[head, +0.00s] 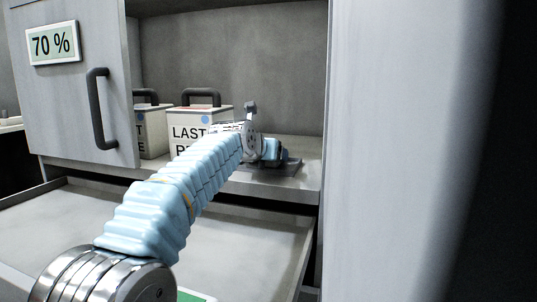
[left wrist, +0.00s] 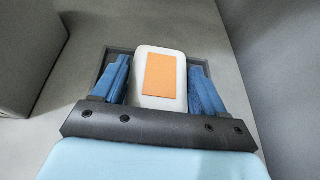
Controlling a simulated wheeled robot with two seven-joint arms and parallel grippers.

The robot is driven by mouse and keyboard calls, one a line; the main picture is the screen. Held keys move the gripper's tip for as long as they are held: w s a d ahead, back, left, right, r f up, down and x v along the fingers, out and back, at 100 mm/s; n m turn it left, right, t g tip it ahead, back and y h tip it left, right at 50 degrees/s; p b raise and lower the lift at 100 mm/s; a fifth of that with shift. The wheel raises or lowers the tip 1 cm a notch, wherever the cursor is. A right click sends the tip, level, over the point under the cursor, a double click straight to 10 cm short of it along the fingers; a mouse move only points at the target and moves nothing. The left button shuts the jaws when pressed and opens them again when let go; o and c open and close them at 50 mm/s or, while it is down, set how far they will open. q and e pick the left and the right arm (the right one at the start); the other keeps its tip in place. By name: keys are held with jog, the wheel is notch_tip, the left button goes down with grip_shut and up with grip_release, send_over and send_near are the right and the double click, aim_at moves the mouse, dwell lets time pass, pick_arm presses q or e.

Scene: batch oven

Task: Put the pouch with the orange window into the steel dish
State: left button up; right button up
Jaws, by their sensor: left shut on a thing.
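The pouch (left wrist: 174,55) is white with an orange window and shows in the left wrist view between the two blue fingers of my left gripper (left wrist: 160,85). The gripper is shut on it. A dark grey flat dish (left wrist: 113,52) lies beneath and behind the pouch; whether the pouch touches it, I cannot tell. In the head view my left gripper (head: 272,151) is over the dark dish (head: 283,168) on the shelf, at its right end. The pouch is hidden there by my arm and gripper. My right gripper is in neither view.
Two white boxes with black handles stand on the shelf, the nearer one (head: 186,136) left of the dish. A grey sliding door (head: 75,100) marked 70 % covers the left side. A grey wall panel (head: 380,150) bounds the right. An open drawer (head: 260,238) lies below.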

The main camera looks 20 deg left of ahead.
pick_arm(q)
jog(key=shift+f, duration=0.1)
jog(key=o, duration=1.1)
jog(key=shift+s+r, duration=0.2)
jog(key=shift+s, duration=0.3)
jog(key=b+v, duration=0.6)
jog(key=v, duration=0.6)
jog(key=shift+s+r, duration=0.2)
jog(key=shift+s, duration=0.15)
